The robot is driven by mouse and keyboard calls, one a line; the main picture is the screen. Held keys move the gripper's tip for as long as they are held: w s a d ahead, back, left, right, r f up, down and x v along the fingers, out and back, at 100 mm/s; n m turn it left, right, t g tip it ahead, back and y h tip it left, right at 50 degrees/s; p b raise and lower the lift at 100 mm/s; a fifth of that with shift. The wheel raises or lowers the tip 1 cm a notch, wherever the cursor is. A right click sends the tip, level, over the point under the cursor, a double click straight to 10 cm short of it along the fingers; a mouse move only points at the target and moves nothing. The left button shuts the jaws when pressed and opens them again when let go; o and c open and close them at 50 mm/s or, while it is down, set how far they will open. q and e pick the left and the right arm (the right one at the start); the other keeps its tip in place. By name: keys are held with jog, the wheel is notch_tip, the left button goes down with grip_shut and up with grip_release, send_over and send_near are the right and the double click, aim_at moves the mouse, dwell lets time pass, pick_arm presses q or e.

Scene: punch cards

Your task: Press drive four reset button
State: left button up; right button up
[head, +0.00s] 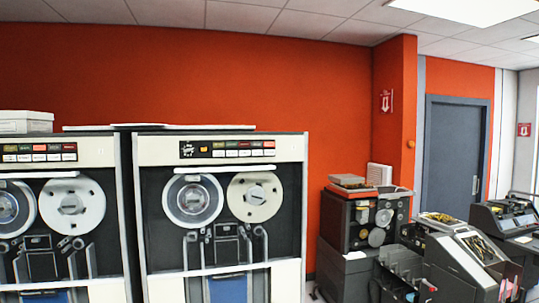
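Two tape drives stand side by side in the head view. The right drive (220,148) is seen nearly whole, with two reels behind its front and a panel of small colored buttons (227,148) along its top. The left drive (100,150) is cut off by the left edge; its button panel (39,152) has red, green and white buttons. I cannot read the drive numbers or button labels, so I cannot tell which is drive four or which button is reset. Neither of my grippers is in view.
A white box (26,121) sits on top of the left drive. Dark card machines (364,222) and a grey machine with a sloped top (474,252) stand at right. A grey door (453,155) is in the back wall. The orange wall (340,110) is behind the drives.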

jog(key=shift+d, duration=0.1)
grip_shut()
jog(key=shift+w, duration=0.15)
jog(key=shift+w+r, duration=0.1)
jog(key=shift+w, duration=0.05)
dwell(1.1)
